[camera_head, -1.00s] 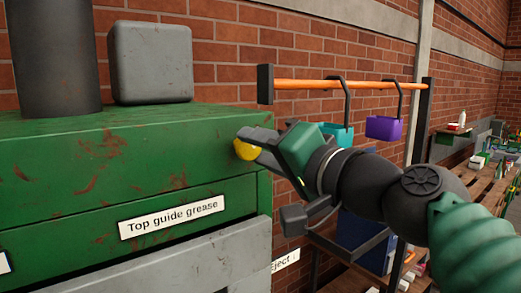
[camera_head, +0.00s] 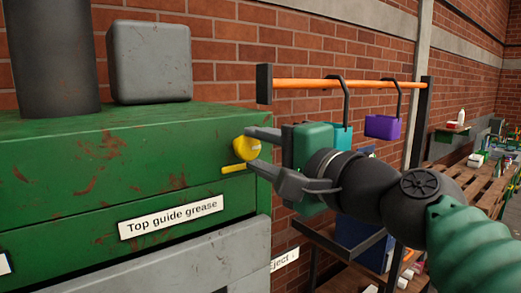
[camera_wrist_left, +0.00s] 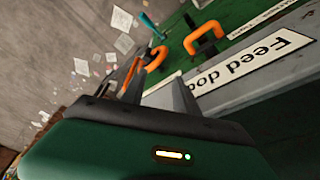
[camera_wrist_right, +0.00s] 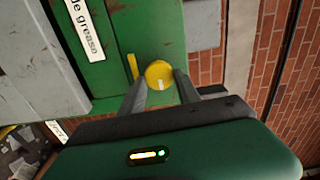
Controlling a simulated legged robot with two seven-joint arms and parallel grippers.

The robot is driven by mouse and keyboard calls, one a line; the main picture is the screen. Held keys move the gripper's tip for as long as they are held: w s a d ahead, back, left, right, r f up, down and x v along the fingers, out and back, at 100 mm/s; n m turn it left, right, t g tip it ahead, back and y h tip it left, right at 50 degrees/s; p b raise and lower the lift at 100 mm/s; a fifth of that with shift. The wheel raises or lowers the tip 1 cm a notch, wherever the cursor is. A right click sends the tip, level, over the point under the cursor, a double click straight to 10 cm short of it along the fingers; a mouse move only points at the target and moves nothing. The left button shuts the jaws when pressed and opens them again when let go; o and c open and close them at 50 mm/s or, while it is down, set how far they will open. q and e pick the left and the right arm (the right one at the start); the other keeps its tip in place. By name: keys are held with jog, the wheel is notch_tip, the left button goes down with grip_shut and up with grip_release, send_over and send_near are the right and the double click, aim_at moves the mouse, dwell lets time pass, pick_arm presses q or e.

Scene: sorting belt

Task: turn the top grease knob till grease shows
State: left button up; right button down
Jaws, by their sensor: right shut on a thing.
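The yellow top grease knob (camera_head: 245,148) is on the right part of the green machine front, above the "Top guide grease" label (camera_head: 171,217). My right gripper (camera_head: 250,150) is shut on it, one finger above and one below. The right wrist view shows the knob (camera_wrist_right: 158,72) between the fingers, with a pale mark on it. A thin yellow strip of what looks like grease (camera_head: 234,169) shows just below the knob, and beside it in the right wrist view (camera_wrist_right: 132,66). My left gripper (camera_wrist_left: 156,88) is open and empty, near orange handles (camera_wrist_left: 206,38).
A grey block (camera_head: 150,62) and a dark cylinder (camera_head: 55,55) stand on the machine top. An orange rail (camera_head: 320,85) with a teal and a purple bin (camera_head: 383,127) is behind my right arm. A "Feed door" label (camera_wrist_left: 255,65) shows in the left wrist view.

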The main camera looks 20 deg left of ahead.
jog(key=shift+f, duration=0.25)
jog(key=c, duration=1.2)
grip_release()
jog(key=o, duration=0.3)
jog(key=shift+w, duration=0.1)
jog(key=shift+w+a, duration=0.15)
jog(key=shift+w, duration=0.05)
jog(key=shift+r, duration=0.1)
jog(key=shift+s, duration=0.15)
jog(key=b+v, duration=0.7)
jog(key=v, duration=0.9)
jog(key=shift+s+d, duration=0.1)
jog(key=shift+d, duration=0.25)
